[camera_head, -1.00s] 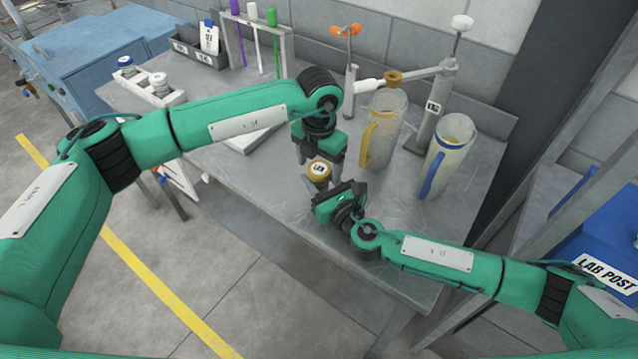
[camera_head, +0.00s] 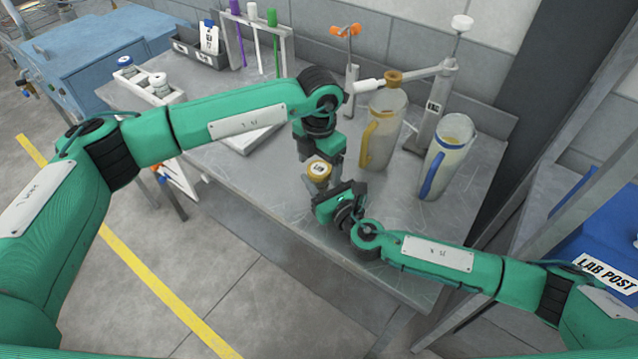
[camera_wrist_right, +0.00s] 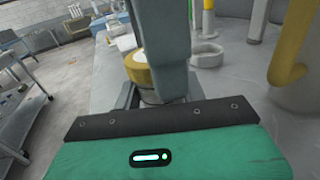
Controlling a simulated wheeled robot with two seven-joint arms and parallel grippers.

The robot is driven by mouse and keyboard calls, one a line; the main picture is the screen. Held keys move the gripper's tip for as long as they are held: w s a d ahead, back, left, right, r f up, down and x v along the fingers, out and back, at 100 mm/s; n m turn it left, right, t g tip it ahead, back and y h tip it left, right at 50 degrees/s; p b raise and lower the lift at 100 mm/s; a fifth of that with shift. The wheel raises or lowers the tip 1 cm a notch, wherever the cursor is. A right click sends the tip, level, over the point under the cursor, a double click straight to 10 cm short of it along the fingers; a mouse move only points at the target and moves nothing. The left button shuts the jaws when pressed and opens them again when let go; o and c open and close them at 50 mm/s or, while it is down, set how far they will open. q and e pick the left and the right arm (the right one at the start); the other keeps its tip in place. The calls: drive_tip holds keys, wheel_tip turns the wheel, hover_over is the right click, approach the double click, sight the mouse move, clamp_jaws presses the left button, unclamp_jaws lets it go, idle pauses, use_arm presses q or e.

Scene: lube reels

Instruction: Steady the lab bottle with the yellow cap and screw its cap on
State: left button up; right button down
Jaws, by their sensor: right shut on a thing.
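The lab bottle's yellow cap (camera_head: 319,171), with a pale label on top, sits on the bottle at the table's front. It also shows in the right wrist view (camera_wrist_right: 136,68), with part of the bottle body (camera_wrist_right: 152,96) below it. My right gripper (camera_head: 328,199) is shut on the bottle body from the front right, below the cap. My left gripper (camera_head: 320,158) points down at the cap, its fingers apart and empty. A grey-blue finger covers part of the cap in the right wrist view, so contact there cannot be told.
A jug with a yellow handle (camera_head: 384,128) and a jug with a blue handle (camera_head: 447,155) stand close on the right. A pump stand (camera_head: 433,110) is behind them. A rack of coloured sticks (camera_head: 258,42) stands at the back. The table's front right (camera_head: 400,215) is bare.

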use_arm(q)
wheel_tip(320, 180, up, 12)
idle(0.6)
use_arm(e)
drive_tip(key=c, duration=0.7)
unclamp_jaws()
drive_tip(key=shift+c, duration=0.2)
use_arm(q)
drive_tip(key=shift+f, duration=0.1)
use_arm(e)
drive_tip(key=shift+s, duration=0.1)
drive_tip(key=b+v, duration=0.2)
drive_tip(key=v, duration=1.1)
drive_tip(key=shift+d+f+b, duration=0.1)
drive_tip(key=shift+f+b, duration=0.05)
drive_tip(key=shift+b, duration=0.25)
use_arm(q)
wheel_tip(320, 180, down, 3)
drive_tip(key=shift+r, duration=0.15)
use_arm(e)
drive_tip(key=shift+s+d, duration=0.2)
